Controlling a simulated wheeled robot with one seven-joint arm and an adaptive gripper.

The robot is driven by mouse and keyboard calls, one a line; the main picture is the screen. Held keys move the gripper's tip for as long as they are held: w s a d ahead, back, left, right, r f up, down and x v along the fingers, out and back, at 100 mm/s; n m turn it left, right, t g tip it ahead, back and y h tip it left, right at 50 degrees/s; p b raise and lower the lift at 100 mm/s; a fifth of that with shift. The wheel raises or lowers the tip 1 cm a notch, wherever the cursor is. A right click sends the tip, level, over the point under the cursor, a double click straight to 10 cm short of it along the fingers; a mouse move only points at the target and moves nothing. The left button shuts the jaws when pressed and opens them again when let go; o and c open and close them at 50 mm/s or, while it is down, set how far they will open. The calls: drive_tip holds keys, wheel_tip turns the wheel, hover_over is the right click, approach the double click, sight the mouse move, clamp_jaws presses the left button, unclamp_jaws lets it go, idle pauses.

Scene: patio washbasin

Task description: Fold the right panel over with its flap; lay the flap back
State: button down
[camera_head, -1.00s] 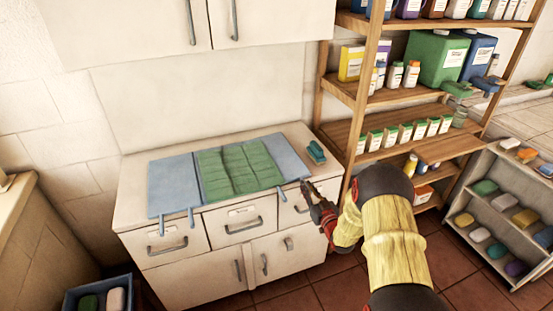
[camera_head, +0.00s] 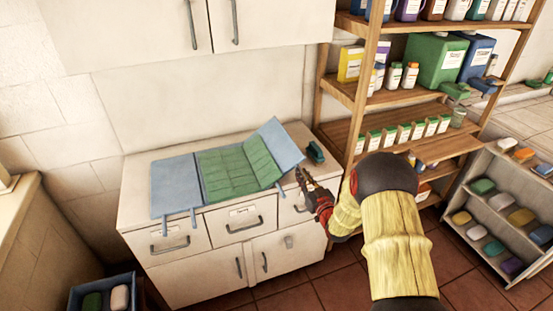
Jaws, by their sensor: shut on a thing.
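A blue folding mat lies on the counter, with a flat left panel (camera_head: 174,184) and a green middle (camera_head: 228,172) of several ribbed sections. Its right panel (camera_head: 275,143) is tilted up at an angle, its far corner highest. My gripper (camera_head: 301,173) is at the right panel's near right corner, shut on the panel's edge or flap; the fingers cover the exact hold.
A dark green brush-like object (camera_head: 315,152) lies on the counter just right of the raised panel. A wooden shelf (camera_head: 345,92) with bottles stands close on the right. Drawer handles (camera_head: 245,226) project below the counter's front edge.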

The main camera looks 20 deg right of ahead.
drive_tip(key=a+r+b, duration=0.1)
drive_tip(key=a+r, duration=0.2)
drive_tip(key=a, duration=0.6)
drive_tip(key=a+r+b, duration=0.1)
drive_tip(key=a+r, duration=0.2)
drive_tip(key=a, duration=0.6)
drive_tip(key=shift+s+r+b, duration=0.15)
drive_tip(key=shift+s+b, duration=0.15)
drive_tip(key=shift+s, duration=0.05)
idle(0.6)
drive_tip(key=shift+r, duration=0.1)
idle(0.9)
